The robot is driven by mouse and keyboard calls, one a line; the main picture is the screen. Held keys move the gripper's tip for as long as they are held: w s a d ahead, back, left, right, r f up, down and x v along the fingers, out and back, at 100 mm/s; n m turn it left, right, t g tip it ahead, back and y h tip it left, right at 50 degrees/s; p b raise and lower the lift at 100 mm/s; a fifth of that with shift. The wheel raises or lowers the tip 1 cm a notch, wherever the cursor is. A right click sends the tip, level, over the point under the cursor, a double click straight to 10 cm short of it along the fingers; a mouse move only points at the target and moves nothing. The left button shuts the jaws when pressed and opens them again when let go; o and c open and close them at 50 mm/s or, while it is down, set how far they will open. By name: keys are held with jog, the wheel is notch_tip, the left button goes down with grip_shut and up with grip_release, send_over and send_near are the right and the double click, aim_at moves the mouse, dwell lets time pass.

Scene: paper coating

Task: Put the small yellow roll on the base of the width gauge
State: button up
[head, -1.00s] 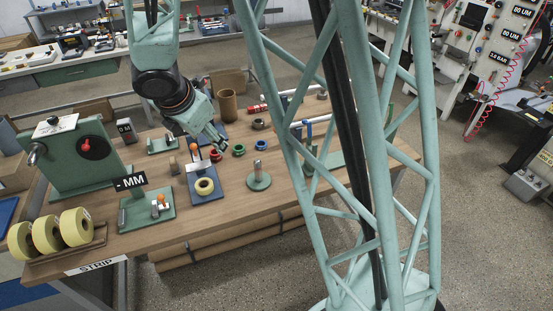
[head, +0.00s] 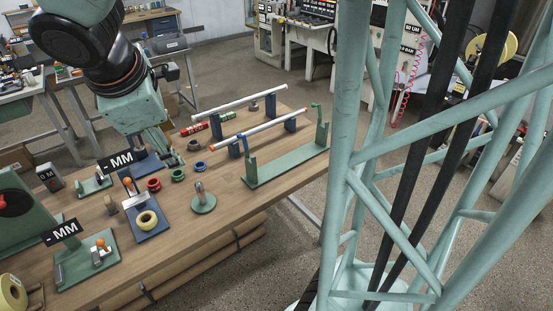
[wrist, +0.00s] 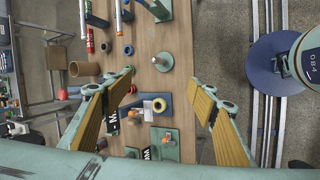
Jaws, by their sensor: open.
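The small yellow roll (head: 147,222) lies flat on the front part of a blue base plate (head: 160,232). An orange-knobbed post and a small block stand behind it. The roll also shows in the wrist view (wrist: 159,104), below the space between my fingers. A second gauge on a green base (head: 102,262) stands to the left, with an orange knob and a -MM sign. I cannot tell from its looks which one is the width gauge. My gripper (head: 171,150) is above the table behind the roll. In the wrist view my gripper (wrist: 166,80) is open and empty.
Red (head: 154,184), green (head: 178,175) and blue (head: 199,167) rings stand behind the roll. A round green stand with a post (head: 203,202) is to the right. Bare wood (head: 240,205) lies right of the stand.

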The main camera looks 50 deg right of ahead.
jog(key=s+a+r+m+y, duration=0.1)
jog(key=s+m, duration=0.3)
jog(key=s, duration=0.4)
jog(key=s+a+r+m+y, duration=0.1)
jog(key=s+a+r+m, duration=0.3)
jog(key=s, duration=0.5)
jog(key=s+a+r+m+y, duration=0.2)
jog(key=s+r+m, duration=0.1)
jog(key=s, duration=0.5)
jog(key=shift+s+a+r+m, duration=0.15)
jog(key=shift+a+m, duration=0.2)
jog(key=shift+m, duration=0.25)
